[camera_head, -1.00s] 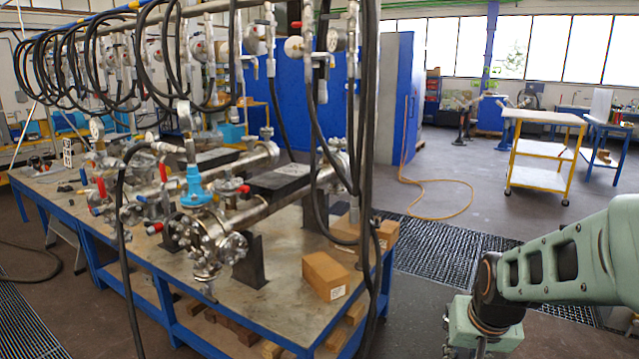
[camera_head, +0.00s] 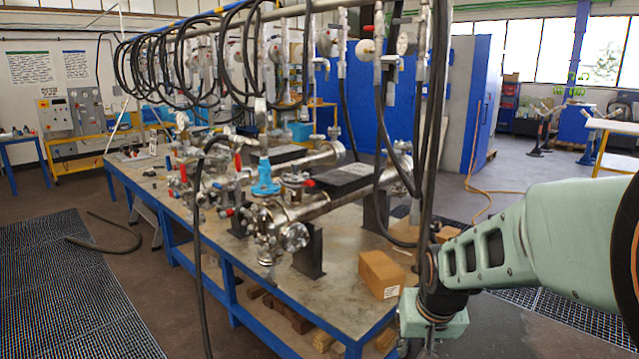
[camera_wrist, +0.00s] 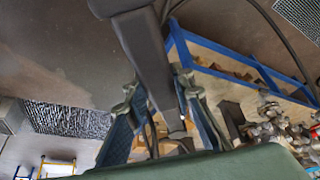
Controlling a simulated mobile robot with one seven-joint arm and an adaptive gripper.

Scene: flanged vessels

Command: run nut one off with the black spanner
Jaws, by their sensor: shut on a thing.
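My gripper (camera_wrist: 158,100) shows in the wrist view, its two fingers on either side of a long dark bar. The bar appears to be the black spanner (camera_wrist: 150,60), and the gripper is shut on it. In the head view only my wrist shows, at the lower right beside the bench's near corner; the fingers are not clear there. The flanged vessel (camera_head: 318,205) lies on the bench, left of my arm, with bolted flanges at its near end (camera_head: 275,232). Nut one cannot be told from the other nuts. The spanner is well apart from the flange.
The blue-framed bench (camera_head: 335,300) has a cardboard box (camera_head: 381,273) near its right edge, close to my wrist. Black hoses (camera_head: 432,130) hang from the overhead rail in front of the vessel. Floor at the left is open, with a loose hose (camera_head: 115,240).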

